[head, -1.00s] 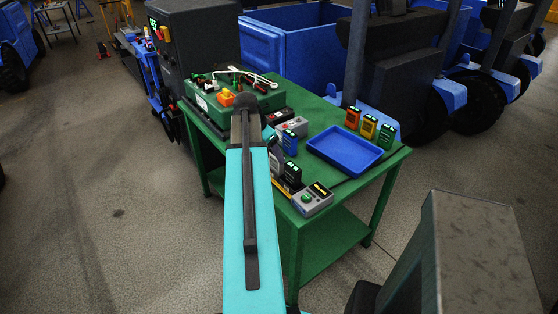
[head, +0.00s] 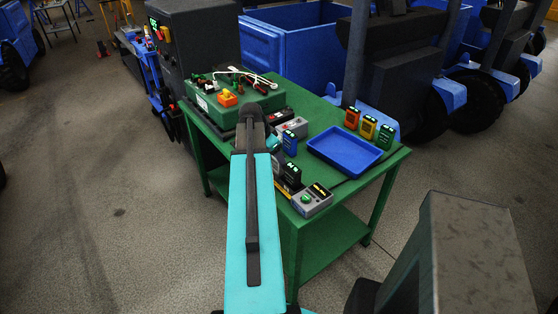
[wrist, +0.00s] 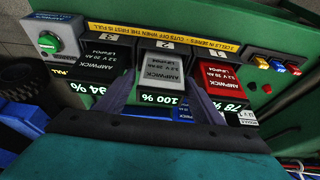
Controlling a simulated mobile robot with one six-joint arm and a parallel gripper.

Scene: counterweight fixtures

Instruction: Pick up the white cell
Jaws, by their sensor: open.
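The white cell (wrist: 160,68), pale grey-white with an AMPWICK label, sits in the middle slot marked 2 of the charger (wrist: 215,33). Its display below reads 100 %. In the wrist view my gripper (wrist: 161,88) is open, with one finger on each side of this cell. I cannot tell whether the fingers touch it. A red cell (wrist: 220,78) at 78 % sits close on the right, and a black cell (wrist: 105,60) at 94 % on the left. In the head view my arm hides the gripper's fingers and part of the charger.
A blue tray (head: 325,161) lies on the green table (head: 352,181). Orange (head: 352,117), yellow (head: 368,127) and green (head: 386,135) cells stand behind it. A green box (head: 258,102) with cables is at the table's left end. The charger's green button (wrist: 48,43) is at its end.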

